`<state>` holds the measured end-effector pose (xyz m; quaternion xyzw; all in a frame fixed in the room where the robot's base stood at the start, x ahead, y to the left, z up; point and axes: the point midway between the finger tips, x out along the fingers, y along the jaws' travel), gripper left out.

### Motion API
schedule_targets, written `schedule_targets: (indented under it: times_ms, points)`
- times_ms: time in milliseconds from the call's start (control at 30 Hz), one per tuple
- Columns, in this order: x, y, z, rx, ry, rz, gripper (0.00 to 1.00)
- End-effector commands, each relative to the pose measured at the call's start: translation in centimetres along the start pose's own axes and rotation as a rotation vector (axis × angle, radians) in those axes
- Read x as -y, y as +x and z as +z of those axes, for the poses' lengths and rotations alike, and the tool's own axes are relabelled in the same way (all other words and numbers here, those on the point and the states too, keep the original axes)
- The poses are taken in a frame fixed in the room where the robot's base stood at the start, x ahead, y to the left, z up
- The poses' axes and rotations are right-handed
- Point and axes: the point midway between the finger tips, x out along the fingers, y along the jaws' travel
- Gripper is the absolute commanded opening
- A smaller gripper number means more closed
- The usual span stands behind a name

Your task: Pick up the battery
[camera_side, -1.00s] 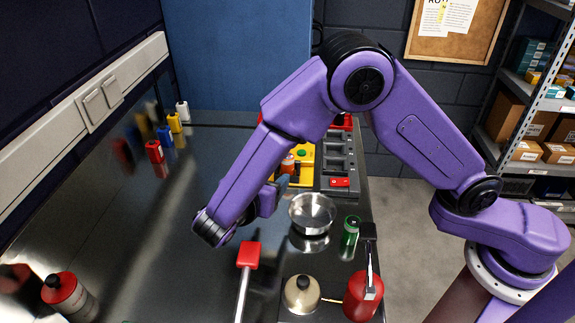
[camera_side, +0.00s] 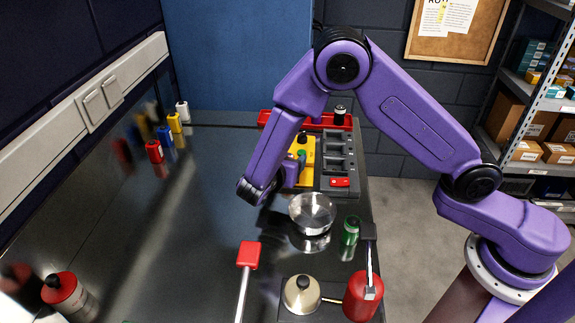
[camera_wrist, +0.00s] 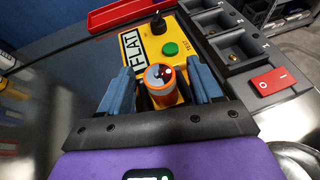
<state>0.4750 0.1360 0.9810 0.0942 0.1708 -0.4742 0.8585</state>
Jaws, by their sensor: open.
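The battery (camera_wrist: 160,84), an orange cylinder with a grey and white top end, stands at the near part of a yellow box (camera_wrist: 160,45) in the wrist view. I cannot tell whether it rests on the box or in a socket. My gripper (camera_wrist: 161,78) is open, with one blue finger on each side of the battery. I cannot tell whether either finger touches it. In the side view my arm hides most of the gripper, and the battery cannot be made out there.
The yellow box has a green button and a "FLAT" label. A grey slotted unit (camera_side: 338,157) with a red switch (camera_side: 340,182) stands right of it. A red tray (camera_side: 270,119) lies behind. A metal bowl (camera_side: 313,208) sits in front. The bench to the left is mostly clear.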

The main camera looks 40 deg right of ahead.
Motion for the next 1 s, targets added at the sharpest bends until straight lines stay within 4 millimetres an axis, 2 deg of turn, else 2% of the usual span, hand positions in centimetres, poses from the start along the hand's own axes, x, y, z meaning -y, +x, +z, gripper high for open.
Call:
schedule_targets:
  times_ms: [100,300,333,500,567,600,833,1000]
  points:
    - [0.02,0.7,-0.02,0.0,-0.001,0.0,0.64]
    - [0.0,0.74,-0.01,0.0,0.0,0.001,0.64]
    - [0.0,0.74,-0.01,0.0,0.0,0.001,0.61]
    - [0.0,0.71,-0.01,0.0,0.0,0.001,0.06]
    - [-0.01,0.7,0.01,0.0,0.0,0.001,0.04]
    - [-0.01,0.7,0.01,0.0,0.0,0.001,0.0]
    - [-0.02,0.65,0.11,0.0,0.001,0.001,0.0]
    - [-0.05,0.32,0.88,0.0,0.003,0.002,0.0]
